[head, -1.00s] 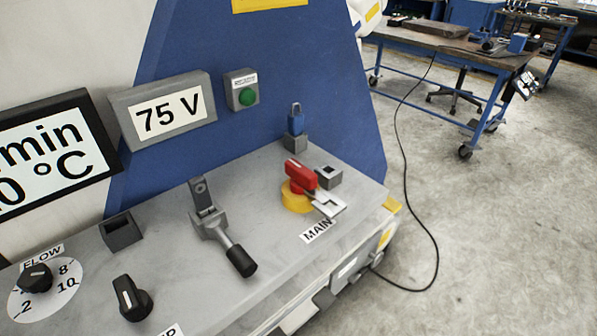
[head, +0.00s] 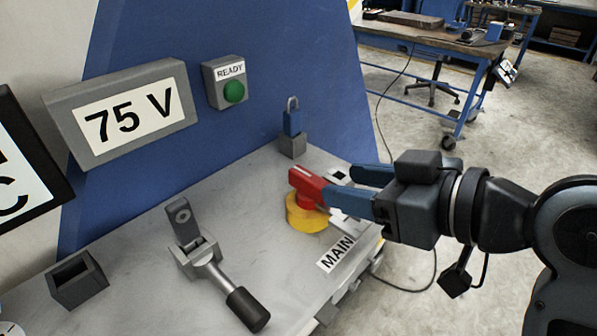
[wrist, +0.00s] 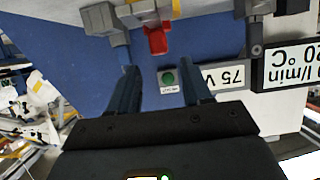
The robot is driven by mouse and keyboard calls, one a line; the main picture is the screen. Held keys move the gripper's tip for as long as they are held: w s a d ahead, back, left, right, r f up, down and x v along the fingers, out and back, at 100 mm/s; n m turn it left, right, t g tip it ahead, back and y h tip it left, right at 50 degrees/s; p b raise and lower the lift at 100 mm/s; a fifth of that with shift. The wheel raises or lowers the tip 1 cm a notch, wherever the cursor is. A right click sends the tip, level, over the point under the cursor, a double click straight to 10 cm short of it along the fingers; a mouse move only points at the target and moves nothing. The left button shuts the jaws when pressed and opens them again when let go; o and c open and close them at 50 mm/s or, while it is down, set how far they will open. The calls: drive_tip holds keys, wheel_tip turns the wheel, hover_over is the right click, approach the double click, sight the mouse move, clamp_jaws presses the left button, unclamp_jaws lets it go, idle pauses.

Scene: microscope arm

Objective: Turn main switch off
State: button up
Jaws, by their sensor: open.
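The main switch is a red handle (head: 308,186) on a yellow round base (head: 306,212), on the grey console beside the MAIN label (head: 337,253). Its red handle also shows in the wrist view (wrist: 157,40), above the gap between my fingers. My gripper (head: 355,190) comes in from the right with its blue fingers apart. In the head view the near finger overlaps the right end of the handle; I cannot tell if they touch. In the wrist view (wrist: 166,80) nothing is between the fingertips. A grey hasp plate beside the base is partly hidden by the finger.
A blue padlock (head: 292,118) stands on a grey block (head: 292,145) behind the switch. A lever clamp (head: 205,255) and an empty grey socket (head: 77,279) lie left. The 75 V display (head: 124,111) and green READY button (head: 234,92) are behind. A workbench (head: 430,60) stands farther back.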

sight(314, 178)
drive_tip(key=shift+x, duration=3.95)
drive_tip(key=shift+c, duration=0.5)
clamp_jaws()
